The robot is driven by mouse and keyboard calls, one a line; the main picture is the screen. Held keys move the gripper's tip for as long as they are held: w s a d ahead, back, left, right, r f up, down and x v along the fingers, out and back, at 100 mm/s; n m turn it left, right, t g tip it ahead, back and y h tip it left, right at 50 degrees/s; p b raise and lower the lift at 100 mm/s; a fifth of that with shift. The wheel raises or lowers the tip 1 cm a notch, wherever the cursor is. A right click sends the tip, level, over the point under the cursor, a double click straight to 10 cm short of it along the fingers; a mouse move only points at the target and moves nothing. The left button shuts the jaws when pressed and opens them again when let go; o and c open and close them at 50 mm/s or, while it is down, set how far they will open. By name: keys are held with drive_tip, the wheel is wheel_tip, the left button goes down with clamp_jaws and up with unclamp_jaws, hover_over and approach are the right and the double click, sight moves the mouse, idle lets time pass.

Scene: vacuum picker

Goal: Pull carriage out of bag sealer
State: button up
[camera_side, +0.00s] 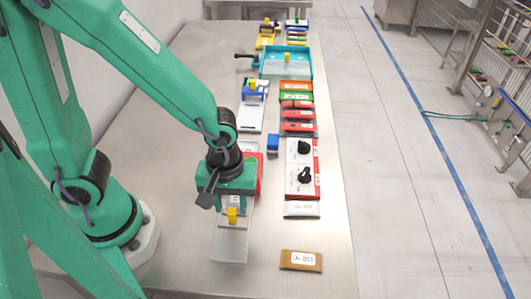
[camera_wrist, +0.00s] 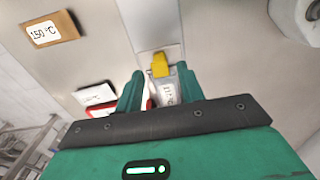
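A pale, see-through tray-like plate (camera_side: 230,245) lies on the steel table below my gripper, with a yellow tab (camera_side: 232,215) on a small labelled block. I take this as the carriage of the bag sealer, but cannot be sure. In the wrist view the yellow tab (camera_wrist: 160,66) and the grey labelled block (camera_wrist: 167,93) stand between my two fingers. My gripper (camera_wrist: 160,88) is spread, with a narrow gap on the block's left; contact on the right is unclear. A red and white body (camera_side: 259,160) shows behind my gripper; my gripper hides much of it.
A brown 150 °C plate (camera_side: 301,260) lies front right. A white box with black knobs (camera_side: 301,170) stands close on the right. A blue block (camera_side: 272,143), red tools (camera_side: 297,115) and a teal tray (camera_side: 303,64) are further back. The table's front left is clear.

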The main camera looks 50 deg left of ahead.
sight(232, 212)
drive_tip(key=shift+f, duration=1.85)
clamp_jaws()
